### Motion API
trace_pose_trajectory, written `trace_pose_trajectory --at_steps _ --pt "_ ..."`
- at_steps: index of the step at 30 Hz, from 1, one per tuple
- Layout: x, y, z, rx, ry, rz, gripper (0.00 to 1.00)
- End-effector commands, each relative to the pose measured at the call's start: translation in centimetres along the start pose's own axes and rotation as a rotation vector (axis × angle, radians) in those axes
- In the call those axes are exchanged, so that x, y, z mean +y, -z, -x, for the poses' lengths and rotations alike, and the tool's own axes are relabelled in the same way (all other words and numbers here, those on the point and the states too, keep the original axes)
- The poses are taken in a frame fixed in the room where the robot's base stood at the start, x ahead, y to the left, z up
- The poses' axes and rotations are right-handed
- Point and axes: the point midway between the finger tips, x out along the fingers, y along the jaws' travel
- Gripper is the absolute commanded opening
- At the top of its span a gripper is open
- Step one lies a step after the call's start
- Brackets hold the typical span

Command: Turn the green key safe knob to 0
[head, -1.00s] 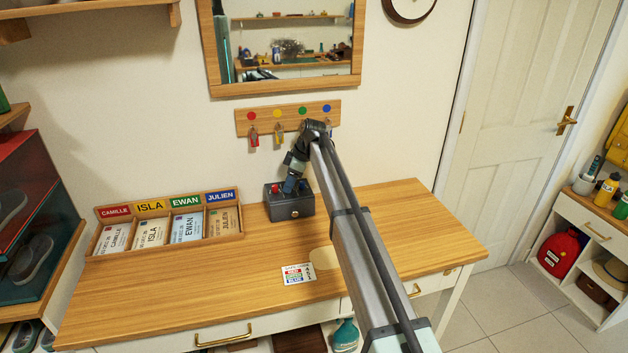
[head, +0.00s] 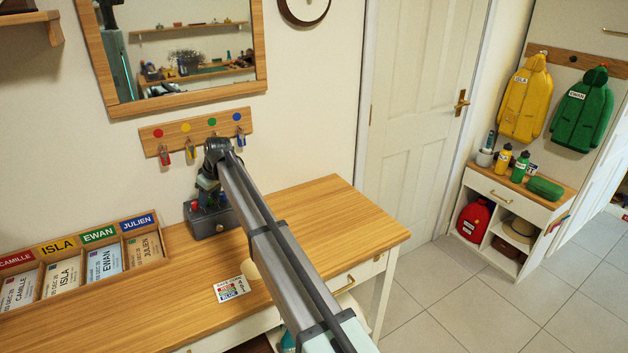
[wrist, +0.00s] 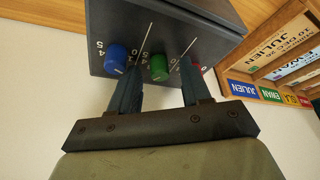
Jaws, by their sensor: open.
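The key safe (head: 207,227) is a dark grey box on the wooden desk, against the wall. The wrist view shows the dark face of the safe (wrist: 170,25) with a blue knob (wrist: 116,57), a green knob (wrist: 158,68) and a red knob (wrist: 196,78) in a row, with white digits around them. My gripper (wrist: 157,78) is open, with one finger on each side of the green knob. I cannot tell whether the fingers touch it. The green knob's pointer setting is not readable. In the head view my gripper (head: 208,190) is at the safe's top, partly hidden by my arm.
A card with coloured words (head: 231,289) lies on the desk (head: 330,215). A name-labelled tray (head: 84,275) stands left of the safe. Keys hang from a colour-dotted rack (head: 198,130) above it. The desk's right part is clear.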

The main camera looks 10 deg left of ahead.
Motion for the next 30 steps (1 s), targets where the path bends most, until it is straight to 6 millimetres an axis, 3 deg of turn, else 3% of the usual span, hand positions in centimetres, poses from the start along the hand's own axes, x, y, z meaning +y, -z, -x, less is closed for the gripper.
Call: trace_pose_trajectory --at_steps 17,30 --pt "-0.4 0.1 0.0 0.003 -0.171 -0.410 0.47" --pt "-1.5 0.3 6.8 0.003 -0.177 -0.426 0.47"
